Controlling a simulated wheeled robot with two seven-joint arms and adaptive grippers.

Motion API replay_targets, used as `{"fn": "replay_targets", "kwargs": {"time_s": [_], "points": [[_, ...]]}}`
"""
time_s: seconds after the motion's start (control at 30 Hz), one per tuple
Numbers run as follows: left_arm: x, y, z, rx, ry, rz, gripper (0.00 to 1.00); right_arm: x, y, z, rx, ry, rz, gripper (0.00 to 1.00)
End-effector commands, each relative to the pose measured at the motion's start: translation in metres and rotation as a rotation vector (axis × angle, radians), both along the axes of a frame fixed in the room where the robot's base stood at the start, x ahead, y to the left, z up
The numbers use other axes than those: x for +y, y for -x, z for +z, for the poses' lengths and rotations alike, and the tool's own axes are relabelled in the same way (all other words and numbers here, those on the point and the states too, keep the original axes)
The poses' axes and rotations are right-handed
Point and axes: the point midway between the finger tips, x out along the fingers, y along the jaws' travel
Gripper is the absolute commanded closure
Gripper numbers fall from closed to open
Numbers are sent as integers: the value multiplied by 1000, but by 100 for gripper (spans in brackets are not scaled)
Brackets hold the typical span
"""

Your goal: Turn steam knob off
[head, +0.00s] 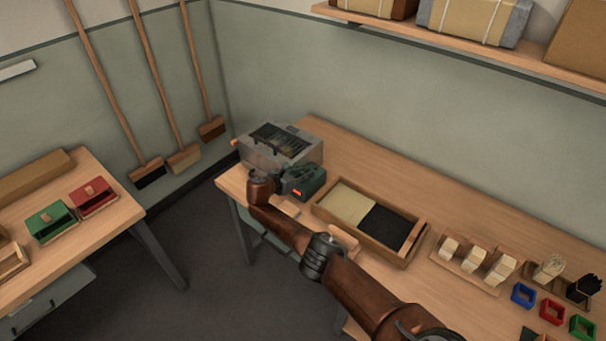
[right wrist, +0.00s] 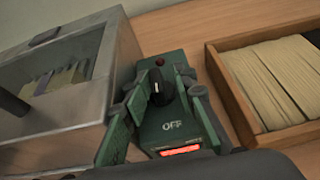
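The steam knob (right wrist: 160,92) is black with a pale pointer mark and sits on a green control box (right wrist: 172,136). The word OFF is printed on the box, nearer the camera than the knob, and a red display glows below it. The pointer mark faces away from OFF. In the head view the green box (head: 312,187) is partly covered by my right gripper (head: 294,180). In the right wrist view my right gripper (right wrist: 162,76) is open, with one finger on each side of the knob; whether either touches it I cannot tell. My left gripper is not in view.
A grey metal box with a clear lid (head: 280,145), holding bristles, stands left of the control box. A wooden tray (head: 408,256) of pale and black bristles lies to the right. Wooden blocks (head: 474,257) and coloured frames (head: 524,295) are further right on the bench.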

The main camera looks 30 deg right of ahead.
Motion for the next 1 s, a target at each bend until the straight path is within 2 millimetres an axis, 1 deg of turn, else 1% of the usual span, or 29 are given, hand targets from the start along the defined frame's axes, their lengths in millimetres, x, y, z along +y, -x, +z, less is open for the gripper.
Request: {"fn": "replay_targets", "kwargs": {"time_s": [0.03,0.37,0.53,0.8,1.0], "points": [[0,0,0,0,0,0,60,-1,2,-5,6,-5,-2,73],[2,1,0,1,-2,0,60,5,2,-4,5,-5,3,73],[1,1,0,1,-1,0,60,20,5,3,2,-7,9,73],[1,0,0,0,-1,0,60,52,21,21,0,-4,5,73],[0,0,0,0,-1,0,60,67,28,30,-1,0,3,73]]}}
